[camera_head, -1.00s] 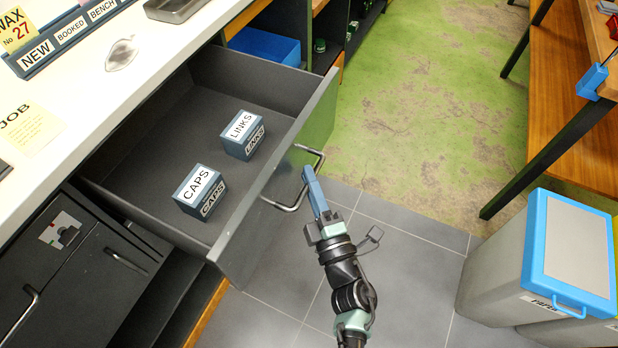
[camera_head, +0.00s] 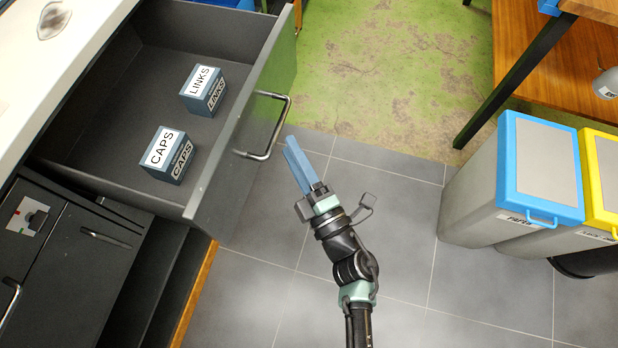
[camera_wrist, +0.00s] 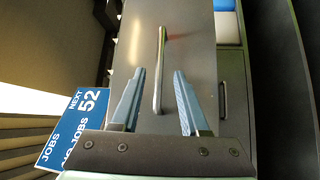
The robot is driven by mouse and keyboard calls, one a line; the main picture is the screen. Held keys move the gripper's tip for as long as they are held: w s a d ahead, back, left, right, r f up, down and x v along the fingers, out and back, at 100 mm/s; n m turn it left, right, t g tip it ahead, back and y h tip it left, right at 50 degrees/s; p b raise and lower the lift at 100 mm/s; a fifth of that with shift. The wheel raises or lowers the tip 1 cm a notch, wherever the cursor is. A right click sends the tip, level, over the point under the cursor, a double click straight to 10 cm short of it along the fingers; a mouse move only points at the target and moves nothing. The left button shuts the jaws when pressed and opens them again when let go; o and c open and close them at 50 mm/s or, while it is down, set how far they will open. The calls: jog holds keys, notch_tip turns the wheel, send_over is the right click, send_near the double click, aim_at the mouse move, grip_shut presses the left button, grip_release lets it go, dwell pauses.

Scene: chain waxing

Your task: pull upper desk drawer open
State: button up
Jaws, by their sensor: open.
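The upper desk drawer (camera_head: 150,95) stands pulled out from under the white desktop, with its dark front panel (camera_head: 215,172) towards the floor area. Its metal bar handle (camera_head: 273,135) is on the front panel. Inside lie a box marked LINKS (camera_head: 203,90) and a box marked CAPS (camera_head: 168,154). My gripper (camera_head: 291,148), with blue fingers, is just right of the handle and apart from it. In the wrist view the handle (camera_wrist: 160,70) shows ahead, between the lines of the two open fingers (camera_wrist: 160,100). The jaws hold nothing.
A lower dark cabinet with handles (camera_head: 60,250) is below left. A blue-lidded bin (camera_head: 540,170) and a yellow-lidded bin (camera_head: 602,170) stand at right. A wooden shelf unit (camera_head: 560,80) is behind them. Tiled floor (camera_head: 410,240) around my arm is clear.

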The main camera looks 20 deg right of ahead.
jog(key=s+d, duration=0.1)
jog(key=s, duration=0.5)
jog(key=shift+s+f+b, duration=0.3)
jog(key=shift+f+b, duration=0.15)
